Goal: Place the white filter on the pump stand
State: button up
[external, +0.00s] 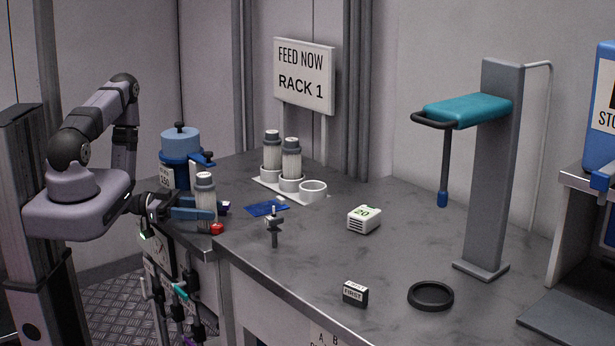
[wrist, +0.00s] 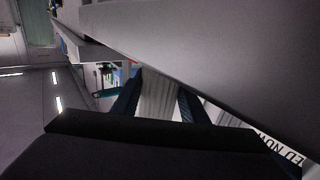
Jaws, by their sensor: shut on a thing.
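My gripper (external: 200,213) is shut on a white filter (external: 205,190), a ribbed white cylinder with grey ends. It holds the filter roughly upright near the table's left edge. In the wrist view the filter's ribbed side (wrist: 158,96) shows between the two blue fingers; its ends are hidden there. A tall grey stand (external: 492,165) with a teal arm (external: 468,109) and a black ring-shaped handle rises at the right, well away from my gripper. It looks like the pump stand, but no label confirms this.
A white holder (external: 313,190) at the back has two filters in it and one empty cup, under a "RACK 1" sign (external: 304,77). A white "20" box (external: 364,219), a small "FIRST" block (external: 355,293) and a black ring (external: 430,296) lie on the table. A small clamp (external: 274,228) stands near the front edge.

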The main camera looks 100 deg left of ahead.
jog(key=shift+f, duration=0.15)
jog(key=o, duration=1.2)
jog(key=shift+r, duration=0.2)
jog(key=shift+o, duration=0.4)
jog(key=shift+s+a, duration=0.15)
jog(key=shift+s, duration=1.75)
jog(key=shift+s+a, duration=0.15)
jog(key=shift+s, duration=1.7)
